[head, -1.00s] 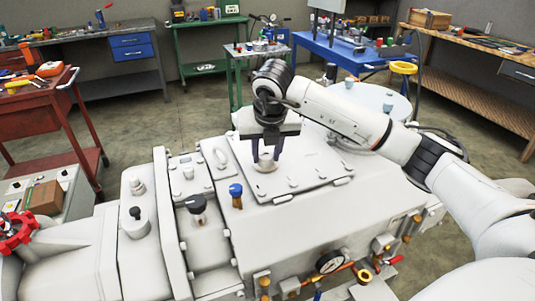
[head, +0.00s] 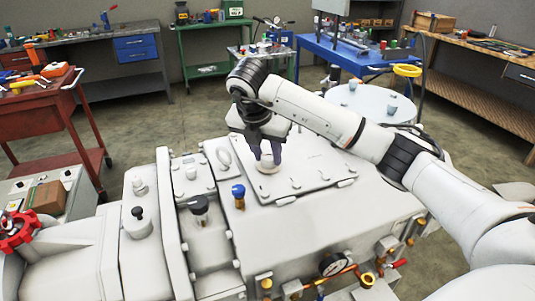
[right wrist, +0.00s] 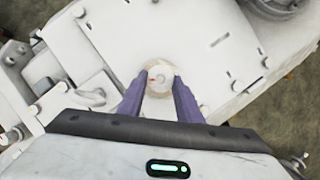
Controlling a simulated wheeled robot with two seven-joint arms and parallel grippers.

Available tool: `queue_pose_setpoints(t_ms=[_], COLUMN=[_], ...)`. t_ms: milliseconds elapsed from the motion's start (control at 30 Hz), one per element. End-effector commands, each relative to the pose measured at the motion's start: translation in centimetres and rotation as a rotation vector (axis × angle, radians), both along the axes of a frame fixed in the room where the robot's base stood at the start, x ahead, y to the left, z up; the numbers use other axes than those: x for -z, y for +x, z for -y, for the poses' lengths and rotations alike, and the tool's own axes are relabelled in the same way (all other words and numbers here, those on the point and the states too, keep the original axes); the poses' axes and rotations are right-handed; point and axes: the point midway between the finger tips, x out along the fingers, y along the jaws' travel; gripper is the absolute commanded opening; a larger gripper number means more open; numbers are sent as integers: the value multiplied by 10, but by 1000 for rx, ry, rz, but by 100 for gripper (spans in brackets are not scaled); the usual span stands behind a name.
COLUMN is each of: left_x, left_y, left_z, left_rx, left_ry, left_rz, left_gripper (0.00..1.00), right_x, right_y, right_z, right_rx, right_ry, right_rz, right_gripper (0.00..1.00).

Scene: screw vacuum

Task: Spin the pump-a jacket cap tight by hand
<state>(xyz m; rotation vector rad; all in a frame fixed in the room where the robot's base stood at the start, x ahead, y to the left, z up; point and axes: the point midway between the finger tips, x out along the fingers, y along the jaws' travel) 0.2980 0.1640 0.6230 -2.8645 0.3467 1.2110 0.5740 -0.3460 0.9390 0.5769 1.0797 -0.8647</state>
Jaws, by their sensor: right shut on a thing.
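The jacket cap (head: 267,166) is a small pale round cap on the flat cover plate (head: 310,170) on top of the large white pump housing. My right gripper (head: 267,158) reaches down to it from above, its two purple-grey fingers shut on the cap from both sides. In the right wrist view the cap (right wrist: 160,79) shows as a whitish disc with a small red mark, between the two fingertips (right wrist: 159,88). The cap's lower edge and seat are hard to make out. My left gripper is not in view.
A blue-topped fitting (head: 238,194) and a black-knobbed fitting (head: 198,206) stand on the housing left of the cap. A pressure gauge (head: 332,264) and brass valves are on the front. A red handwheel (head: 16,230) is at far left. Benches line the back.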

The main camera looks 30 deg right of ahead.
Motion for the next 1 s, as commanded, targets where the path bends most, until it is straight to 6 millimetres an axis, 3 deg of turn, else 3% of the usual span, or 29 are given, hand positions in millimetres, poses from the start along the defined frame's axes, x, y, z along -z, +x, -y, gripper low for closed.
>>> queue_pose_setpoints(t_ms=[300,333,433,767,1000], left_x=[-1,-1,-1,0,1], left_y=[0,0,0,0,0], left_z=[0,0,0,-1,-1], left_rx=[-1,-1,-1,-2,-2], left_ry=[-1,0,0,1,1], left_rz=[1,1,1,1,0], left_gripper=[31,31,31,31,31], right_x=[-5,-5,-4,-3,-36], right_y=[2,2,2,1,-5], right_z=[1,1,1,0,-11], right_rx=[2,2,2,0,-3], right_ry=[-1,-1,-1,0,1], right_rz=[12,12,11,5,10], right_gripper=[9,33,50,51,51])
